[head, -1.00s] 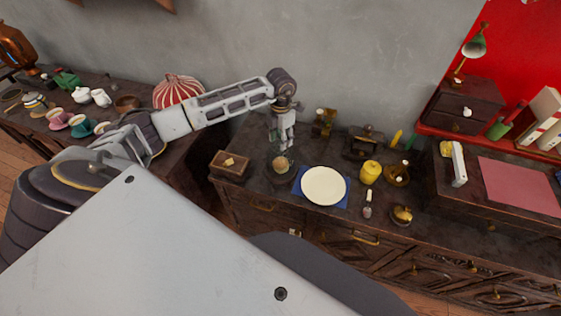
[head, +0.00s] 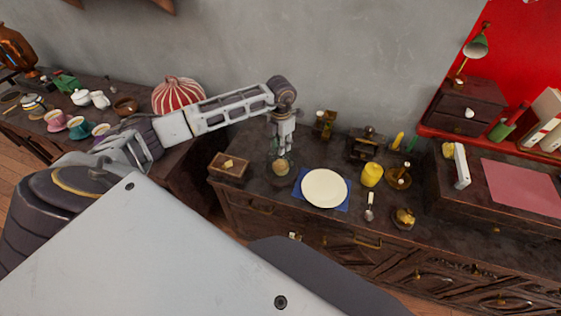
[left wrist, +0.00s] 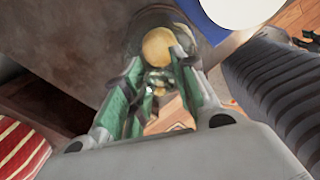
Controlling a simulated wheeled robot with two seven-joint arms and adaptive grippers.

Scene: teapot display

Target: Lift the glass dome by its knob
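The glass dome (head: 271,168) is a clear, hard-to-see cover on the dark cabinet top, left of the white plate. A round tan bun (head: 280,167) shows through it, also in the left wrist view (left wrist: 158,47). My left gripper (head: 281,152) points down just above the dome. In the left wrist view its green-padded fingers (left wrist: 157,72) stand apart. A small shiny glassy piece, seemingly the knob (left wrist: 159,83), shows between them. I cannot see clear contact on it. My right gripper is not in view.
A white plate (head: 324,188) on a blue napkin lies close to the right. A wooden box (head: 229,166) stands to the left. A yellow pot (head: 371,175) and a spoon (head: 369,207) are further right. The grey wall rises behind.

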